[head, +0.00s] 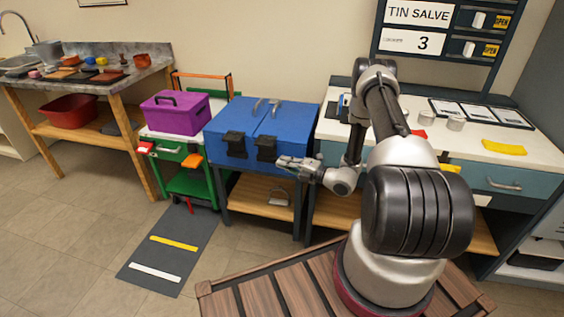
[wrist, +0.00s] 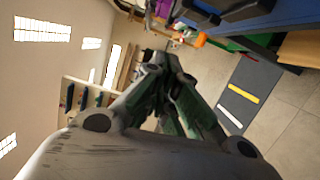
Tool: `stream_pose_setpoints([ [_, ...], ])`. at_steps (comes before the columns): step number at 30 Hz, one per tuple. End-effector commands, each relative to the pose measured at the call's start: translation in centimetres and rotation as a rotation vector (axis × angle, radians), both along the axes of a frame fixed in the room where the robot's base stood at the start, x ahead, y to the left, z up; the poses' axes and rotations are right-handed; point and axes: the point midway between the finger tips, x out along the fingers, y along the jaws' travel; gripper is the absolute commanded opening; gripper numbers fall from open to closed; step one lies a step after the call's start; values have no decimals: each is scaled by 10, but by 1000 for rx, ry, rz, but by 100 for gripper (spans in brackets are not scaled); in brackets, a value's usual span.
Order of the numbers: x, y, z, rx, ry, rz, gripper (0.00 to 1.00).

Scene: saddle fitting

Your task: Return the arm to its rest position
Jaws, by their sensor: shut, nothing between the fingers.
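My gripper (head: 283,163) shows in the head view in front of the blue chest, pointing left, at the end of my bent arm. In the wrist view my gripper (wrist: 158,70) has its fingers together, with nothing between them. It is held in the air, above the level of the lower wooden shelf. Whether it touches the chest front cannot be told for certain.
A blue chest (head: 228,121) stands behind my gripper. A purple box (head: 174,113) sits on a green cart (head: 187,180) to its left. A white-topped counter (head: 480,140) with tins and a yellow cloth is at right. A grey mat (head: 196,240) lies on open floor.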

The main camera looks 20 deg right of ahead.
Motion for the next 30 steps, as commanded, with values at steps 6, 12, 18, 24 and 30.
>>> stream_pose_setpoints([
  [6,0,0,0,-7,-6,0,0],
  [12,-12,8,-12,-199,-110,55,0],
  [18,-92,42,-32,-439,-245,337,0],
  [24,-164,50,11,-683,-554,699,0],
  [30,-219,37,72,-878,-931,1048,0],
])
